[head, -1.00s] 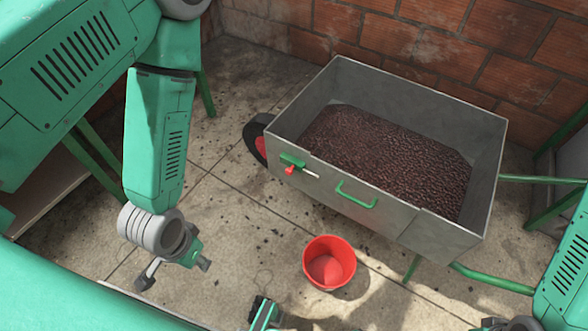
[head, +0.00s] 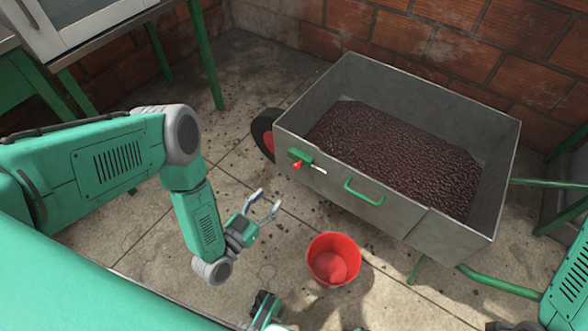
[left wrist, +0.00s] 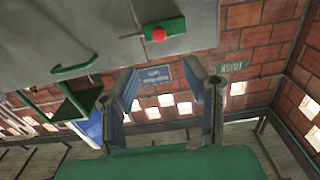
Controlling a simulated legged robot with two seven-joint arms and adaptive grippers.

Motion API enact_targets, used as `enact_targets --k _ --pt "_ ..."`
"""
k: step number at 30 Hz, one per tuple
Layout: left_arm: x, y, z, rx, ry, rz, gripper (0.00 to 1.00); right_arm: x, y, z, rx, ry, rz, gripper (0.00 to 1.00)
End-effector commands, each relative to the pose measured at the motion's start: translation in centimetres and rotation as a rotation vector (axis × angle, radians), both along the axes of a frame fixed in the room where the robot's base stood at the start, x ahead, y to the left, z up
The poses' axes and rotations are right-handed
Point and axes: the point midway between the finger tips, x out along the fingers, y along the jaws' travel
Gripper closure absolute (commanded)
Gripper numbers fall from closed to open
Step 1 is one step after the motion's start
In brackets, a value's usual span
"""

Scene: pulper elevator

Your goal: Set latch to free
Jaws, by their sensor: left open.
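The latch is a red knob on a green bracket (head: 301,156) with a pale rod, on the near wall of a grey metal cart (head: 405,215). In the left wrist view the red knob (left wrist: 158,34) and green plate show above the fingers. My left gripper (head: 268,200) is open and empty, below and to the left of the latch and apart from it. Its two spread fingers (left wrist: 162,85) also show in the left wrist view. My right arm (head: 570,285) shows at the right edge; I cannot make out its gripper.
The cart holds dark red-brown berries (head: 390,150). A green handle (head: 363,193) sits right of the latch. A red bucket (head: 333,261) stands on the floor in front of the cart. Brick walls (head: 470,45) close off the back. A green-legged table stands at upper left.

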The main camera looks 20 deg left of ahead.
Motion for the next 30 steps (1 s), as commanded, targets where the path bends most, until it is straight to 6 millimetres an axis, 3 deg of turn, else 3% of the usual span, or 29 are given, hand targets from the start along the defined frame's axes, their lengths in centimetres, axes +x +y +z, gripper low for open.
enact_targets --k 15,21,30 --pt "10.0 -2.6 0.0 -0.001 -0.001 -0.001 0.59 0.0 0.0 -2.3 0.0 0.0 0.0 0.74" --pt "11.8 -3.1 0.0 -0.001 0.002 -0.001 0.59 0.0 0.0 -2.7 0.0 0.0 0.0 0.74" --pt "12.1 -3.2 0.0 -0.001 0.003 -0.001 0.59 0.0 0.0 -2.7 0.0 0.0 0.0 0.74"
